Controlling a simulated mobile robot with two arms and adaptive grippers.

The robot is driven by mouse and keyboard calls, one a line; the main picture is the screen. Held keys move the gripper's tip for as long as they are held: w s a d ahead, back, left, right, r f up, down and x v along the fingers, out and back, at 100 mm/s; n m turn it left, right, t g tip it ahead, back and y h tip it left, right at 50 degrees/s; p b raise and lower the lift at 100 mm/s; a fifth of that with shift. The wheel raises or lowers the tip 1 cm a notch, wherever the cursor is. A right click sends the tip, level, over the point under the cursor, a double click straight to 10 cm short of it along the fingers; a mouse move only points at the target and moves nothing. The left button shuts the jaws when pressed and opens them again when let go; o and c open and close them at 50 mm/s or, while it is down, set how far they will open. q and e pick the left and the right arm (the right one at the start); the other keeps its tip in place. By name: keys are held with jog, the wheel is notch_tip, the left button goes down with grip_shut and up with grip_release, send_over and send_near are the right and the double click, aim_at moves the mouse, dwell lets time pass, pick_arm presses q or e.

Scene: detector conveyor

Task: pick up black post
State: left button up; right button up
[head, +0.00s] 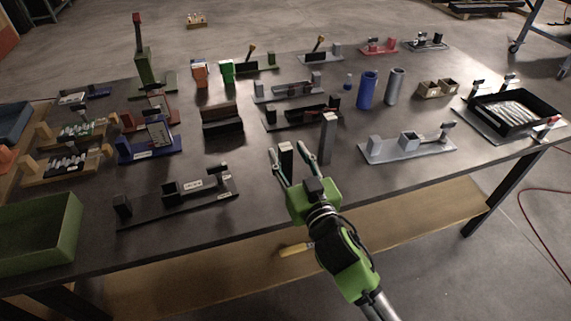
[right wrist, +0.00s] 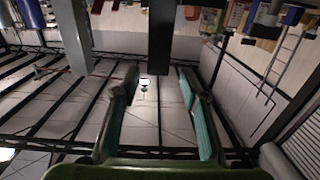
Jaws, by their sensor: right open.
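The black post (head: 287,161) stands upright on the table, dark with a pale top. It also shows in the right wrist view as a dark bar (right wrist: 162,38) at top centre, in line with the gap between my fingers. My right gripper (head: 290,157) is open, its two fingers reaching towards the post with one on each side in the head view. In the right wrist view the open fingers (right wrist: 158,76) show nothing held between them. I cannot tell whether either finger touches the post. My left gripper is not in view.
A grey post (head: 327,140) stands close to the right of my right gripper; it also shows in the right wrist view (right wrist: 72,35). A black fixture (head: 180,196) lies to the left, a grey fixture (head: 405,147) to the right. A green bin (head: 40,232) is at front left.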

aim_at(287, 151)
jog(key=x, duration=0.3)
jog(key=shift+w+f, duration=0.25)
jog(key=shift+w, duration=0.15)
grip_shut()
jog(key=shift+r, duration=0.15)
